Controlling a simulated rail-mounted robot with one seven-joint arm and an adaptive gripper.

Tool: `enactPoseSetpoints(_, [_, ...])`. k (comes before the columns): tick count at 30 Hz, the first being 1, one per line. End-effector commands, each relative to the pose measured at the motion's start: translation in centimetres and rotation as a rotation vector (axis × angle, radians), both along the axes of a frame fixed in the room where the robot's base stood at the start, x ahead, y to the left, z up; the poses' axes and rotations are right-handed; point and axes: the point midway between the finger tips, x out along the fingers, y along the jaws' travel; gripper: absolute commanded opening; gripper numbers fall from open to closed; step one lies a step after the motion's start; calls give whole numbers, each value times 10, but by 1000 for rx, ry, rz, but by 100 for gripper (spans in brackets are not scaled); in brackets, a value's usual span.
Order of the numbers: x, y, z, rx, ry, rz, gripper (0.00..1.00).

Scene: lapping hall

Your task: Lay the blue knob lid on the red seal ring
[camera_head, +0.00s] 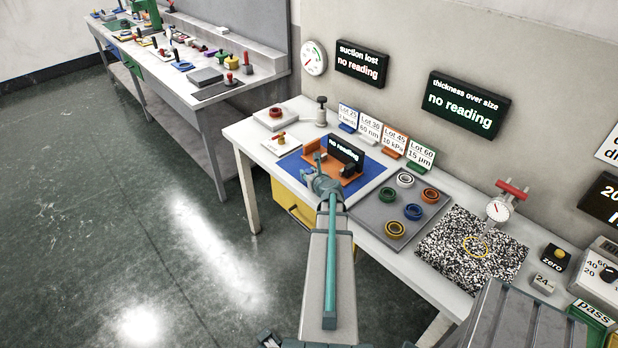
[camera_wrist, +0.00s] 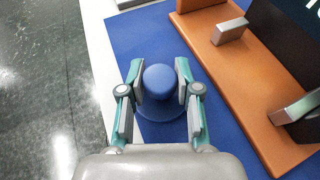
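The blue knob lid (camera_wrist: 160,82) has a round knob above a wider disc and is over the blue mat (camera_wrist: 130,38). In the wrist view my gripper (camera_wrist: 161,75) has one finger on each side of the knob. The fingers are very close to it, but I cannot tell whether they touch. In the head view my gripper (camera_head: 325,180) is over the mat and the lid is not clearly visible. A small red round thing, possibly the red seal ring (camera_head: 276,112), sits on a pale block at the bench's back left. An orange ring (camera_head: 430,195) lies on the grey tray.
The grey tray (camera_head: 365,212) also holds white, green, blue and yellow rings. An orange fixture (camera_wrist: 225,60) with metal blocks stands right of my gripper. Lot cards (camera_head: 394,141) line the back.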

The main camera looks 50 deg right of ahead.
Motion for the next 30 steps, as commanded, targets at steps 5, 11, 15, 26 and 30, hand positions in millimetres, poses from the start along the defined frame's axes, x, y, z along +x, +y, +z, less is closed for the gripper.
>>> enactPoseSetpoints(5, [0,0,0,0,0,0,0])
enactPoseSetpoints(11, [0,0,0,0,0,0,0])
enactPoseSetpoints(15, [0,0,1,0,0,0,0])
enactPoseSetpoints(26, [4,4,20,0,0,8,0])
enactPoseSetpoints(30, [8,8,38,-1,-1,15,0])
